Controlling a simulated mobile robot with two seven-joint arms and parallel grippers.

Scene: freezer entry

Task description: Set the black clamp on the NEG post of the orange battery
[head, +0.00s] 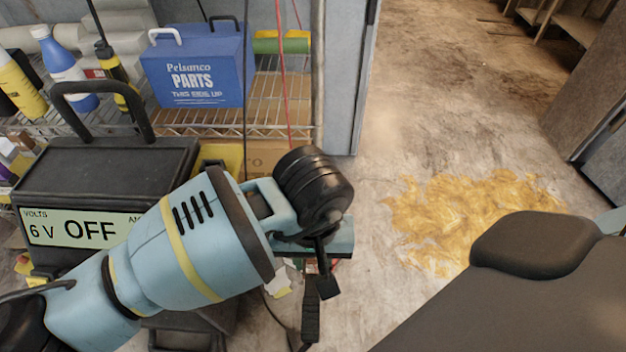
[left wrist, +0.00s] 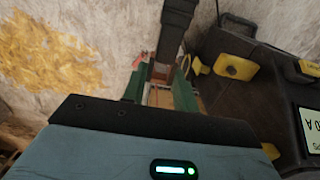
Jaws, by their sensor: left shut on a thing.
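My left gripper (head: 322,252) is near the middle of the head view, above the floor and to the right of the charger. In the left wrist view its two green fingers (left wrist: 160,92) are shut on the black clamp (left wrist: 176,22). The dark end of the clamp (head: 327,286) hangs below the fingers in the head view. I cannot make out the orange battery or its NEG post in either view; my arm and gripper cover much of the space below. My right gripper is not in view.
A wire shelf (head: 285,118) behind holds a blue parts box (head: 200,70) and bottles. Thin cables hang there. The floor (head: 440,130) at right is open, with a yellow stain (head: 480,210).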

